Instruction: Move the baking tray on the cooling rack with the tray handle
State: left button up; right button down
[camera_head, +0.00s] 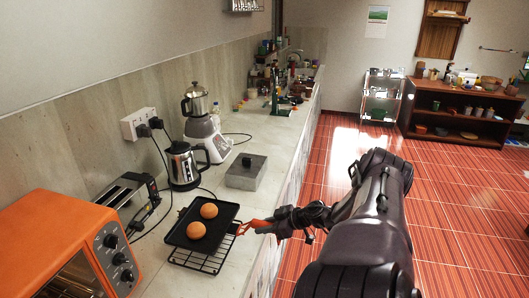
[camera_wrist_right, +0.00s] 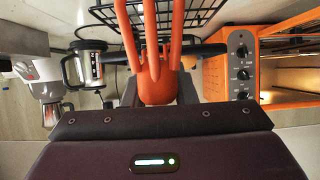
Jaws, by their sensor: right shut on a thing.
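The black baking tray (camera_head: 203,223) carries two round buns and sits over the wire cooling rack (camera_head: 207,263), covering most of it. I cannot tell whether it rests on the rack or hangs just above it. My right gripper (camera_head: 277,221) is shut on the orange tray handle (camera_head: 251,226), whose far end reaches the tray's right edge. In the right wrist view, the orange handle (camera_wrist_right: 158,85) stands between my fingers, and the wire rack (camera_wrist_right: 185,14) shows at the top. My left gripper is not in view.
An orange toaster oven (camera_head: 60,245) stands at the front left, beside a toaster (camera_head: 122,190). A kettle (camera_head: 184,166), a blender (camera_head: 203,120) and a grey lidded box (camera_head: 246,171) stand behind the tray. Counter right of the rack is clear up to its edge.

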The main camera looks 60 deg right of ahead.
notch_tip(320, 180, down, 7)
jog(key=b, duration=0.4)
jog(key=shift+f, duration=0.15)
dwell(1.5)
jog(key=shift+f+b, duration=0.1)
jog(key=shift+b, duration=0.25)
jog(key=shift+g+p, duration=0.3)
jog(key=shift+p, duration=0.15)
jog(key=shift+s+a+f, duration=0.2)
jog(key=shift+s+f, duration=0.1)
jog(key=shift+f, duration=0.1)
dwell(0.4)
jog(key=shift+f+p, duration=0.1)
jog(key=shift+p, duration=0.3)
jog(key=shift+r+p, duration=0.2)
jog(key=shift+p, duration=0.25)
dwell(0.8)
jog(key=shift+p, duration=0.3)
jog(key=shift+w+d+r, duration=0.15)
jog(key=shift+w+d, duration=0.05)
dwell(0.9)
jog(key=shift+w+r+p, duration=0.1)
jog(key=shift+r+p, duration=0.05)
jog(key=shift+p, duration=0.65)
